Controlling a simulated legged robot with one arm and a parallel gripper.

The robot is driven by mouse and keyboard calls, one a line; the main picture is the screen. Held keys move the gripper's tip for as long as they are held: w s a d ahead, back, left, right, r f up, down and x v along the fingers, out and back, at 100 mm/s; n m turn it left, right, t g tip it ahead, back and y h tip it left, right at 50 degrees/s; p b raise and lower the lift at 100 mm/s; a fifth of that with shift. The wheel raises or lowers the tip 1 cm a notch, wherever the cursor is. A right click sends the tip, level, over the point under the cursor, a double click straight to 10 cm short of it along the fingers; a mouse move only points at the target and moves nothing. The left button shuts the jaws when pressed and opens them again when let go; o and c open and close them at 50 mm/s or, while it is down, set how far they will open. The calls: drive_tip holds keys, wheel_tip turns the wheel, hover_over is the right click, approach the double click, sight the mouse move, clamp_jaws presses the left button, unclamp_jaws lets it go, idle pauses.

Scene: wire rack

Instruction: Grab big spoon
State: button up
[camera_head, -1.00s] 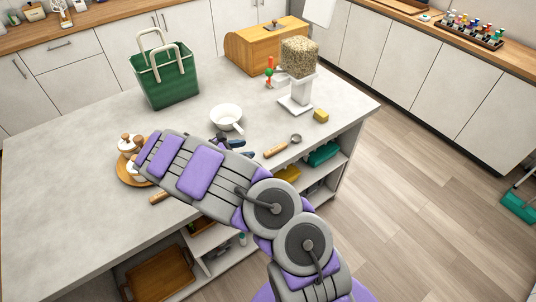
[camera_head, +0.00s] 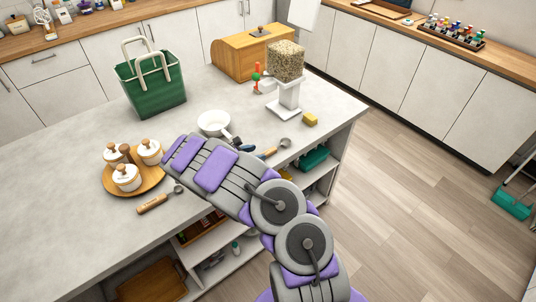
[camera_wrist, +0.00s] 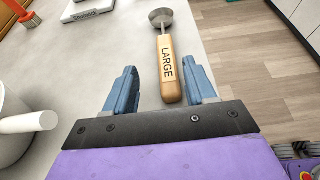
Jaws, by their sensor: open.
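The big spoon (camera_wrist: 168,65) has a wooden handle marked LARGE and a round metal bowl. In the wrist view its handle end lies between the fingers of my open gripper (camera_wrist: 160,72), closer to the right finger, and the bowl points away. In the head view the big spoon (camera_head: 284,143) lies on the grey counter near its right edge, just right of my gripper (camera_head: 243,147). My wrist hides part of the gripper there. I cannot tell whether a finger touches the handle.
A white pan (camera_head: 213,122) stands just behind my gripper; its handle shows in the wrist view (camera_wrist: 28,122). A second spoon (camera_head: 155,203) and a wooden tray of jars (camera_head: 112,188) are left. A scale (camera_head: 284,100) and yellow sponge (camera_head: 310,120) stand behind the big spoon.

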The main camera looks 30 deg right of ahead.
sight(267, 152)
drive_tip(key=x, duration=0.2)
drive_tip(key=b+x, duration=0.1)
drive_tip(key=x, duration=0.2)
drive_tip(key=shift+s+d, duration=0.35)
drive_tip(key=shift+d, duration=0.05)
drive_tip(key=shift+a, duration=0.15)
clamp_jaws()
